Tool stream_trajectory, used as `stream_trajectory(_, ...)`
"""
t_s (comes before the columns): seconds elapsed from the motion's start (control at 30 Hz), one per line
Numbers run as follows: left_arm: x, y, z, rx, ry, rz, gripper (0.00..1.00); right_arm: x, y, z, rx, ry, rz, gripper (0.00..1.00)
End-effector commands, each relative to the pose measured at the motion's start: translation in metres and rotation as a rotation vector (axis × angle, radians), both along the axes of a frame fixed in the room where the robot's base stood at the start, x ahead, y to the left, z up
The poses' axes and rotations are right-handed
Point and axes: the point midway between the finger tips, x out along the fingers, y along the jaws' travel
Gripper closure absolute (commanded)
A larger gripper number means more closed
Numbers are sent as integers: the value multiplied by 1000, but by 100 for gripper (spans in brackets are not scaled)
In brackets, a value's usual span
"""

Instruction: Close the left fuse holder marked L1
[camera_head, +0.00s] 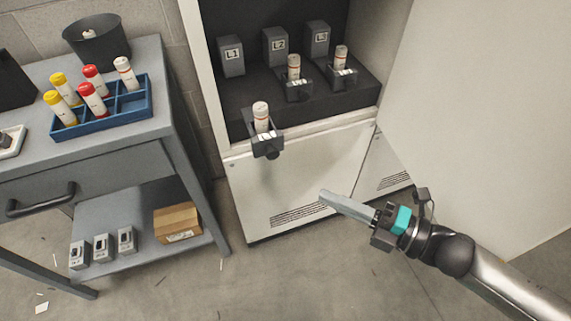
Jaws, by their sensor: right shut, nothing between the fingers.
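The L1 fuse holder (231,55) is the leftmost of three labelled dark blocks in the open cabinet. A carrier (267,145) in line with it stands well out at the cabinet's front edge, with a white fuse (261,116) upright in it and a dark round knob below. The L2 block (275,46) and L3 block (317,38) have carriers nearer to them, each with an upright fuse. My right gripper (327,196) is shut and empty, in front of the cabinet's lower panel, right of and below the L1 carrier, apart from it. My left gripper is out of view.
The cabinet door (485,110) stands open at the right, behind my right arm. A grey cart (120,136) at the left carries a blue fuse rack (105,118) and a dark bin (98,45). Its lower shelf holds a cardboard box (178,223). The floor before the cabinet is clear.

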Motion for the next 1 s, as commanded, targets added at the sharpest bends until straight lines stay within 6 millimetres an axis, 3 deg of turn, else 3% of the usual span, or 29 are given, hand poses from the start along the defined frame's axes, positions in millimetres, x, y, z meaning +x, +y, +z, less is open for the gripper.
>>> stream_trajectory(0.6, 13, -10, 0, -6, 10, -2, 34, 50, 76, -3, 2, -2, -2, 100)
stream_trajectory(1.0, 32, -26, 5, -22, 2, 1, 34, 84, 82, -6, 1, 2, -4, 100)
